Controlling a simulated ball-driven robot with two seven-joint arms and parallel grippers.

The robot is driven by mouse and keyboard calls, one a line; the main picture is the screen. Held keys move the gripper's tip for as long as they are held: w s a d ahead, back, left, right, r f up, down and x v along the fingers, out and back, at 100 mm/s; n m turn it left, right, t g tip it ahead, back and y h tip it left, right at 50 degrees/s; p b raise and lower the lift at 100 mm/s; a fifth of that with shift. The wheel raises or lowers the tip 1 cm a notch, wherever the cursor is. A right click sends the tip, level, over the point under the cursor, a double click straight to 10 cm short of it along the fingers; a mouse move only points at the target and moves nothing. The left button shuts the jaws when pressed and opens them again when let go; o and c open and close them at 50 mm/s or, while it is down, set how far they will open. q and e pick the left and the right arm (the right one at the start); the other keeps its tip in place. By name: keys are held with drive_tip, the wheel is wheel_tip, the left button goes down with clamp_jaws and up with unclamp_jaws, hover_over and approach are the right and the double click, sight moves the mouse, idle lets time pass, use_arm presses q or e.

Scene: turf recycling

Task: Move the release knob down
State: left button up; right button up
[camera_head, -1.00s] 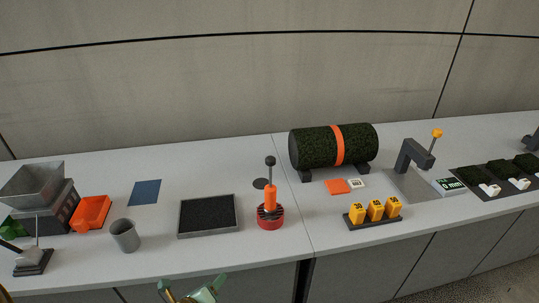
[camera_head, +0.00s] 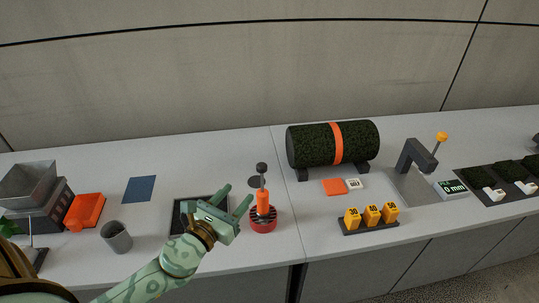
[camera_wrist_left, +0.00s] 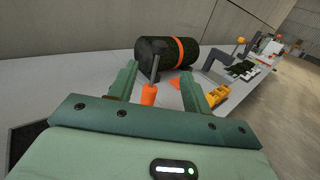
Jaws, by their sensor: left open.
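An upright tool with an orange handle (camera_head: 263,203) and a red ring-shaped base (camera_head: 263,224) stands on the bench. A thin rod rises from it, topped by a dark knob (camera_head: 262,167). My left gripper (camera_head: 238,194) is open and empty, just left of the tool, with its fingers pointing toward it. In the left wrist view the orange handle (camera_wrist_left: 149,95) shows between the two open fingers (camera_wrist_left: 158,72), with the rod rising above it. I cannot tell that anything touches. The right gripper is not in view.
A dark tray (camera_head: 177,220) lies partly hidden under my left gripper. A turf roll with an orange band (camera_head: 337,144) lies behind to the right. Yellow blocks (camera_head: 371,215) stand at the front right. A grey cup (camera_head: 117,237) and an orange bin (camera_head: 85,211) are at the left.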

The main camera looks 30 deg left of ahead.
use_arm(q)
drive_tip(key=p, duration=0.1)
approach(265, 163)
drive_tip(key=shift+w+a+f, duration=0.15)
drive_tip(key=shift+w, duration=0.65)
drive_tip(key=w, duration=0.9)
drive_tip(key=shift+w+d+f, duration=0.2)
drive_tip(key=shift+w+d, duration=0.05)
drive_tip(key=shift+w, duration=0.05)
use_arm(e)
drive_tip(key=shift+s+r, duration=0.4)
